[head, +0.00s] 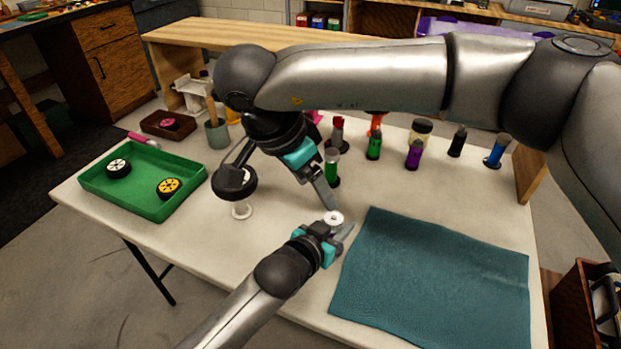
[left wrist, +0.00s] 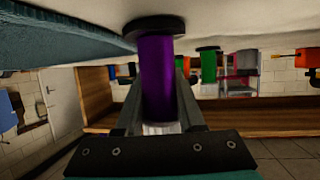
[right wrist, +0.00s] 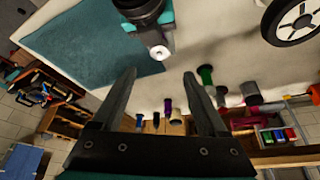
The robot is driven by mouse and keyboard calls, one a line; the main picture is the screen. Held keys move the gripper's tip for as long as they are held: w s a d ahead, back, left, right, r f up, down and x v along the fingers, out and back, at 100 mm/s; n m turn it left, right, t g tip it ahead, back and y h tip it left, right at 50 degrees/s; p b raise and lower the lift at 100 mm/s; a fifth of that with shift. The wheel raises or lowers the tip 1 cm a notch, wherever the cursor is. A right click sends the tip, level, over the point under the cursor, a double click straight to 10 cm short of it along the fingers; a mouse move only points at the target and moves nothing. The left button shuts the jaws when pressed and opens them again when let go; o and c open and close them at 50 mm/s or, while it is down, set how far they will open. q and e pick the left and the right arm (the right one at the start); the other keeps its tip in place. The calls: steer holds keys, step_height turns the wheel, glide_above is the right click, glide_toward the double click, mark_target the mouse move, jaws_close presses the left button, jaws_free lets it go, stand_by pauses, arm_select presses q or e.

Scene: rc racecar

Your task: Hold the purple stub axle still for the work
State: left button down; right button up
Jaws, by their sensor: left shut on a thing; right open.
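The purple stub axle (left wrist: 157,80) stands on its black base between the fingers of my left gripper (left wrist: 160,100), which is shut on it. In the head view my left gripper (head: 337,232) is low over the table, left of the teal mat (head: 430,280). There only the axle's white round top (head: 333,217) shows; the purple body is hidden. In the right wrist view the white top (right wrist: 160,52) also shows. My right gripper (head: 326,193) is just above and behind the axle, pointing down. Its fingers (right wrist: 158,85) are apart with nothing between them.
A green tray (head: 160,205) with two wheels lies at the left. A black-tyred wheel (head: 235,183) sits on a white stand left of my grippers. Several coloured pieces, including a purple one (head: 414,155), stand at the back. The teal mat is bare.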

mark_target(333, 218)
steer(key=x, duration=1.1)
steer(key=shift+d, duration=0.1)
steer(key=n+y, duration=0.1)
steer(key=n, duration=0.2)
steer(key=n+t+y, duration=0.1)
steer(key=n, duration=0.2)
steer(key=shift+s+d, duration=0.15)
steer(key=shift+d, duration=0.05)
steer(key=s+a+r+m+h, duration=0.1)
steer(key=a+r+m, duration=0.1)
steer(key=r, duration=0.3)
steer(key=s+a+r+m+g+h, duration=0.1)
steer(key=s+a+r+m, duration=0.1)
steer(key=r, duration=0.4)
steer(key=shift+m, duration=0.8)
steer(key=shift+r, duration=0.1)
steer(key=shift+d, duration=0.15)
